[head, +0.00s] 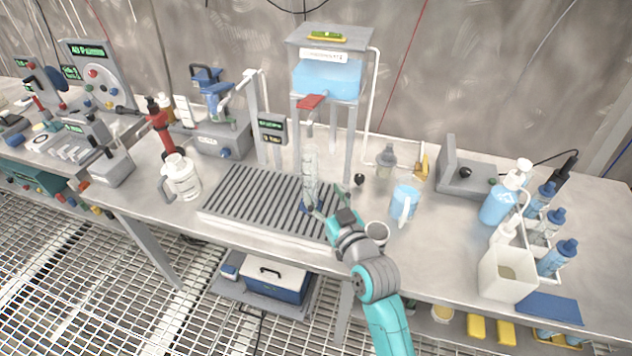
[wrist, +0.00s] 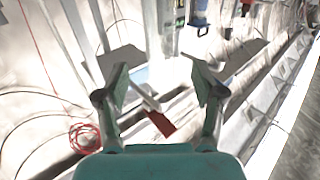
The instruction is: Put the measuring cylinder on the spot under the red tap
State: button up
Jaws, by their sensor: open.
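The clear measuring cylinder (head: 310,172) stands upright on the slatted drain tray (head: 225,210) in the head view, below the red tap (head: 312,101) and its spout. My gripper (head: 328,196) is open at the cylinder's lower right, close to its lower part; I cannot tell whether a finger touches it. The cylinder's foot is partly hidden by my gripper. In the wrist view, the two spread fingers (wrist: 162,84) have no clearly visible object between them, and the red tap handle (wrist: 160,123) shows beyond. I cannot make out the cylinder there.
A blue-filled tank (head: 327,78) stands on a frame above the tray. A blue jug (head: 405,200), a small cup (head: 377,233) and a glass bottle (head: 386,165) stand to the right. The tray's left part is clear.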

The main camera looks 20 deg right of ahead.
jog(key=shift+s+d, duration=0.15)
jog(key=shift+s, duration=1.7)
jog(key=s+f+g, duration=0.1)
jog(key=s+f, duration=0.3)
jog(key=s, duration=0.6)
jog(key=s+f+m+g+h, duration=0.1)
jog(key=s+f, duration=0.2)
jog(key=s, duration=0.7)
jog(key=s+f, duration=0.4)
jog(key=s, duration=0.7)
jog(key=s+a+r+g, duration=0.1)
jog(key=s+r, duration=0.2)
jog(key=s, duration=0.7)
jog(key=shift+s+r, duration=0.3)
jog(key=shift+s, duration=0.05)
